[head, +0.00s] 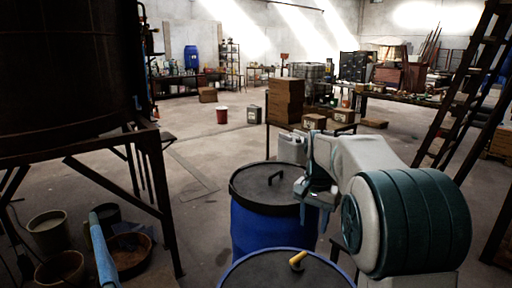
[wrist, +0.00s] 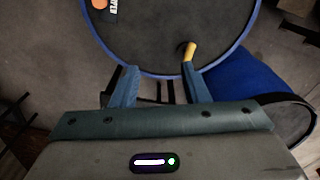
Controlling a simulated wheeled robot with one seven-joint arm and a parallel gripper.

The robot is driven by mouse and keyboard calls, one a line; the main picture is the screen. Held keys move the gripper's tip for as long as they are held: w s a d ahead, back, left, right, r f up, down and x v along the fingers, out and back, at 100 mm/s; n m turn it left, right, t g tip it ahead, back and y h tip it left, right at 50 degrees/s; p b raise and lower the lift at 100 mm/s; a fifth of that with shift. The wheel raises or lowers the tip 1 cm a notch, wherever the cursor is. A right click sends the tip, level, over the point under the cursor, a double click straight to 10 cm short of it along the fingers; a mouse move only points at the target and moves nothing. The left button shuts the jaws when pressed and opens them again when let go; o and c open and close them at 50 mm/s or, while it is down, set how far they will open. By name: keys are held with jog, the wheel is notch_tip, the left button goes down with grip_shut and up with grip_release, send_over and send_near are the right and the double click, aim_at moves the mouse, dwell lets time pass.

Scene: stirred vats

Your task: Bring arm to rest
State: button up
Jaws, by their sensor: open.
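My gripper (head: 318,215) is at the end of my arm, which reaches in from the right in the head view. A dark round lid (wrist: 150,35) with a yellow handle (wrist: 190,51) lies beyond the fingertips. The handle is close to the right finger but not gripped. The nearer barrel's yellow handle (head: 297,260) also shows in the head view.
A large dark tank (head: 65,70) on a metal stand fills the left. Buckets (head: 60,268) stand below it. A ladder (head: 465,85) leans at the right. Stacked brown boxes (head: 285,100) stand behind the barrels. The floor left of the barrels is mostly clear.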

jog(key=s+f+n+t, duration=0.1)
jog(key=s+f+n, duration=0.1)
jog(key=s, duration=1.1)
jog(key=s+f+n+t, duration=0.2)
jog(key=s+n, duration=0.3)
jog(key=s, duration=0.8)
jog(key=shift+s+a+f, duration=0.15)
jog(key=shift+a+f, duration=0.1)
jog(key=shift+f, duration=0.3)
